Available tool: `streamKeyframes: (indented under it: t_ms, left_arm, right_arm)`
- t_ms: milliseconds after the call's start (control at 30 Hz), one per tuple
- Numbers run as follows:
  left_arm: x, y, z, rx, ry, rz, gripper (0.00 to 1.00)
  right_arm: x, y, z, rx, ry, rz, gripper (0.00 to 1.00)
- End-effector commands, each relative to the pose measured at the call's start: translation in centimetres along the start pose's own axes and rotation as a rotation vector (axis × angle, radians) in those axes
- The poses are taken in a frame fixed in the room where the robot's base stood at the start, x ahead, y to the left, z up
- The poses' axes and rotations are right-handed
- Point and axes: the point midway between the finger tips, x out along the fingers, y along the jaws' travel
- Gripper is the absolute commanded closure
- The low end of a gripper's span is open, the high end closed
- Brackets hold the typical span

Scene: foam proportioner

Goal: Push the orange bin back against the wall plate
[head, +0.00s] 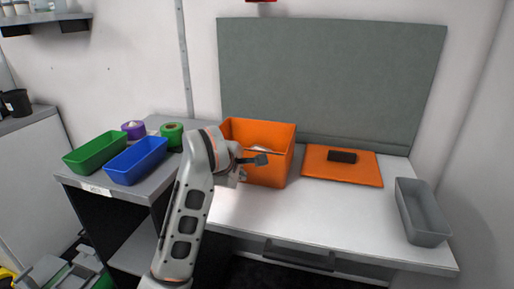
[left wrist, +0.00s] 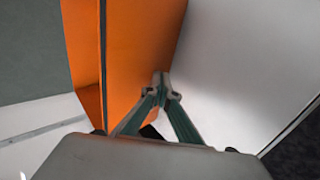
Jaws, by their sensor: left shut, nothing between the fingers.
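The orange bin (head: 276,174) stands upright on the white bench, left of its middle. The grey-green wall plate (head: 330,80) rises behind it. I cannot tell whether they touch. My left gripper (head: 263,159) is in front of the bin in the head view and hides part of its front and left side. In the left wrist view, the shut, empty fingertips (left wrist: 163,82) appear at the orange bin wall (left wrist: 140,45); contact is unclear. The plate (left wrist: 30,55) shows at the left there. My right gripper is in neither view.
An orange mat (head: 325,173) with a dark block (head: 342,156) lies right of the bin. A grey tray (head: 422,212) sits at the bench's right end. Green (head: 95,152) and blue (head: 136,160) bins and tape rolls (head: 172,135) stand at the left. The front bench strip is clear.

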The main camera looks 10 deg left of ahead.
Motion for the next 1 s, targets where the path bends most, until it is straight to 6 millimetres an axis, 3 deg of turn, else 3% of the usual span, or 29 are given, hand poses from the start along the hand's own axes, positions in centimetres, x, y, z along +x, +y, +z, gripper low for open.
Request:
streamKeyframes:
  t_ms: [1000]
  left_arm:
    - [4.1, 3.8, 0.0, 0.0, 0.0, -0.001, 1.0]
  right_arm:
    - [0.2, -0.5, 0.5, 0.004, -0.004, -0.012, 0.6]
